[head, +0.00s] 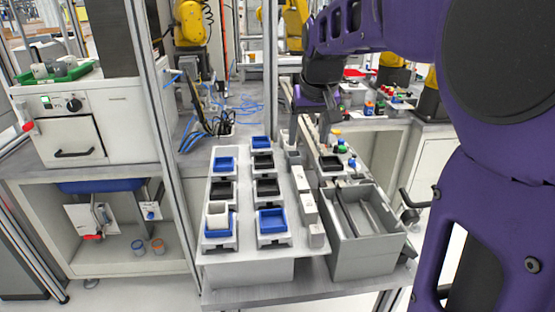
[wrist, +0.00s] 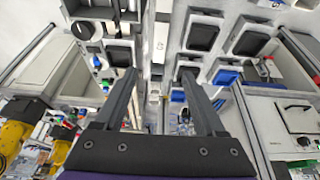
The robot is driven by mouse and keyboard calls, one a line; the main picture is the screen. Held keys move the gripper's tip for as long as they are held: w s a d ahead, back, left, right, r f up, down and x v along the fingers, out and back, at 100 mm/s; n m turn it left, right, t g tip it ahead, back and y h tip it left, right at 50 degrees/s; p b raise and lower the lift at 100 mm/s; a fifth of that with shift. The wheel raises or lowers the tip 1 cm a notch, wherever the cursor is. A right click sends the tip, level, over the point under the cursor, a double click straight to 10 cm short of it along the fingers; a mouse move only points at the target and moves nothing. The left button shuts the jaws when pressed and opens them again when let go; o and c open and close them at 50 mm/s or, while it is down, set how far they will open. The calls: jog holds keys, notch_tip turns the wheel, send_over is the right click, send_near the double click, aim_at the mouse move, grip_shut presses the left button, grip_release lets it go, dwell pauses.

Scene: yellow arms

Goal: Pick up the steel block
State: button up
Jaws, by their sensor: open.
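Several pale grey blocks stand in a row along the right edge of the white tray table in the head view; one grey block (head: 308,208) is near the middle of that row. I cannot tell for sure which of them is the steel block. My gripper (head: 308,132) is open above the far end of this row, its fingers pointing down. In the wrist view my gripper (wrist: 158,76) shows two dark fingers spread apart with nothing between them. A narrow strip with small pale pieces (wrist: 158,45) lies below and beyond the fingertips.
The white table (head: 238,246) holds blue trays (head: 272,221) and black trays (head: 267,187) in two columns. A grey bin (head: 366,259) stands right of the blocks. Small coloured items and a metal frame post (head: 166,130) flank the area.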

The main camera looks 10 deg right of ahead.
jog(key=b, duration=0.1)
send_near(300, 177)
jog(key=x, duration=0.5)
jog(key=shift+w+f, duration=0.15)
jog(key=shift+w, duration=0.15)
jog(key=shift+x, duration=2.6)
jog(key=shift+s, duration=0.25)
jog(key=shift+f+b, duration=0.3)
jog(key=shift+b, duration=0.15)
grip_shut()
jog(key=shift+r, duration=0.15)
